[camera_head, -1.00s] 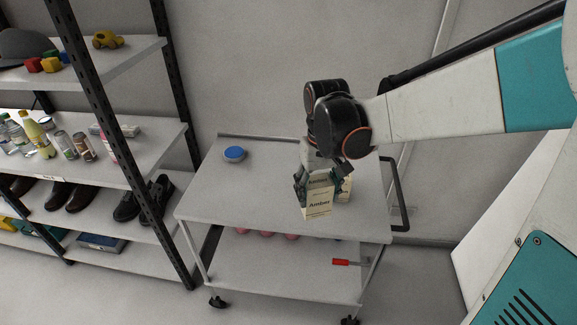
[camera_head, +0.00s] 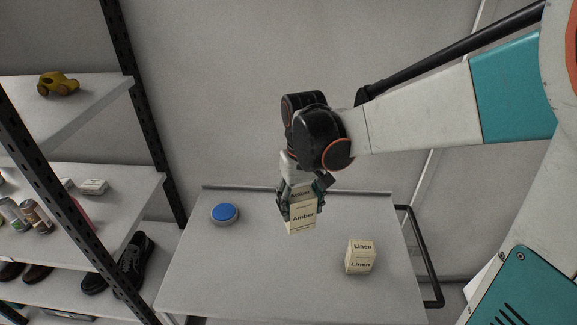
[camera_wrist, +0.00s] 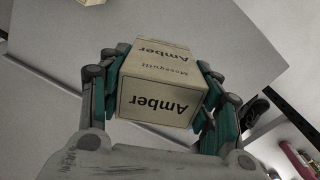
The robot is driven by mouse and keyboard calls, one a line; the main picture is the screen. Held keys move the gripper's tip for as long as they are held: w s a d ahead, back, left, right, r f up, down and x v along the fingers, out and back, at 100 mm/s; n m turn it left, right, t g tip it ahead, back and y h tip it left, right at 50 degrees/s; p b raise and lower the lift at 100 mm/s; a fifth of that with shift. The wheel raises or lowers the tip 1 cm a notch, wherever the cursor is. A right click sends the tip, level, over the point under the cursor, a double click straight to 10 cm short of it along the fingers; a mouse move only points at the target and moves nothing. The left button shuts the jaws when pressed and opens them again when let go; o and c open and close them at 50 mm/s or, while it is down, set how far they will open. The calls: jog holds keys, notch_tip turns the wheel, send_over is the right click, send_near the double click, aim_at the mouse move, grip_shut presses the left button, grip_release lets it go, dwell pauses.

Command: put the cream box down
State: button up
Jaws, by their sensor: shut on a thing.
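My gripper (camera_head: 299,207) is shut on a cream box (camera_head: 303,218) labelled "Amber". In the wrist view the cream box (camera_wrist: 157,92) sits between the two fingers of my gripper (camera_wrist: 158,95), one on each side. In the head view the box appears above the grey cart top (camera_head: 240,270); I cannot tell how large the gap is. A second cream box, labelled "Linen" (camera_head: 361,257), stands on the cart top to the right, apart from the held box.
A round blue-topped button (camera_head: 225,213) is at the cart's back left. The cart's black handle (camera_head: 425,255) is on the right. A shelf rack (camera_head: 125,120) with shoes, cans and a yellow toy car (camera_head: 58,84) stands at left. The cart's front left is clear.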

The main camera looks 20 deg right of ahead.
notch_tip(320, 180, down, 19)
jog(key=b, duration=0.5)
jog(key=shift+f, duration=0.15)
jog(key=shift+f+b, duration=0.15)
jog(key=shift+b, duration=0.2)
jog(key=o, duration=1.2)
